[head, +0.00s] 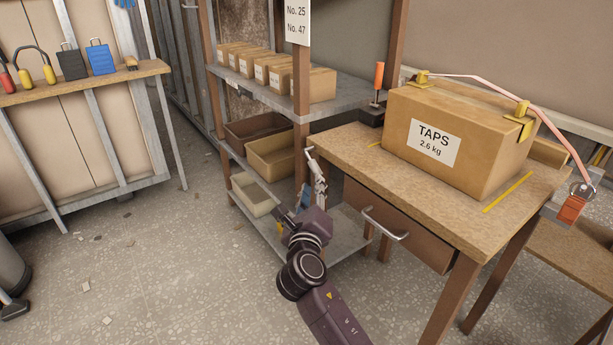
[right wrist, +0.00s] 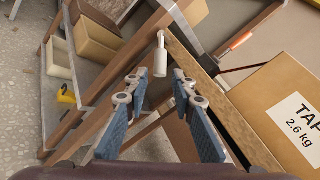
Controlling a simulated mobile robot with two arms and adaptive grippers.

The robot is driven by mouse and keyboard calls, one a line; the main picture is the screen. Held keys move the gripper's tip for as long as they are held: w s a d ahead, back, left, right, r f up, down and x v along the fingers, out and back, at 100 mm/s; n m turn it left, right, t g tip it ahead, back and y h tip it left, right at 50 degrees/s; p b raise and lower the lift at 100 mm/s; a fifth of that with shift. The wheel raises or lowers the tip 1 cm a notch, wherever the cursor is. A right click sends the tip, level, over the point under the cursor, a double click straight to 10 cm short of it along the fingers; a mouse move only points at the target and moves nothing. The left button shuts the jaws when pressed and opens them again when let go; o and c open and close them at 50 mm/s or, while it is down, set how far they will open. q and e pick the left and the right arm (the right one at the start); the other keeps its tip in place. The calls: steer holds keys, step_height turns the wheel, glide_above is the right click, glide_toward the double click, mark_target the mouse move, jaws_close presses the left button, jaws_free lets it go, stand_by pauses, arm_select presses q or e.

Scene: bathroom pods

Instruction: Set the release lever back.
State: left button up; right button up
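An upright lever with an orange handle (head: 379,76) stands on a dark base at the back left corner of the wooden workbench (head: 345,150). In the right wrist view its orange handle (right wrist: 239,40) lies beyond the fingers, to the upper right. My right gripper (head: 312,178) is in front of the bench's left end, below and left of the lever and apart from it. In the right wrist view its blue-padded fingers (right wrist: 162,78) are spread with nothing gripped. A pale cylindrical piece (right wrist: 160,62) shows near the fingertips; I cannot tell what it is. My left gripper is not in view.
A carton marked TAPS (head: 480,155) sits on the bench under a pale strap with an orange end piece (head: 571,209). A drawer handle (head: 384,223) sticks out at the bench front. A shelf rack (head: 340,100) with boxes and bins stands close left. Floor at left is mostly clear.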

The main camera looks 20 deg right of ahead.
mark_target(315, 172)
steer(key=b+x, duration=0.1)
steer(key=x, duration=0.4)
steer(key=shift+w+d+b, duration=0.1)
steer(key=shift+b, duration=0.25)
steer(key=shift+x, duration=0.75)
steer(key=shift+w+d, duration=0.1)
steer(key=shift+w, duration=0.25)
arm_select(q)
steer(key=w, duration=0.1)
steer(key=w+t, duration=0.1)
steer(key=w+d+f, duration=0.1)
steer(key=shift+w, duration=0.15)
arm_select(e)
jaws_close()
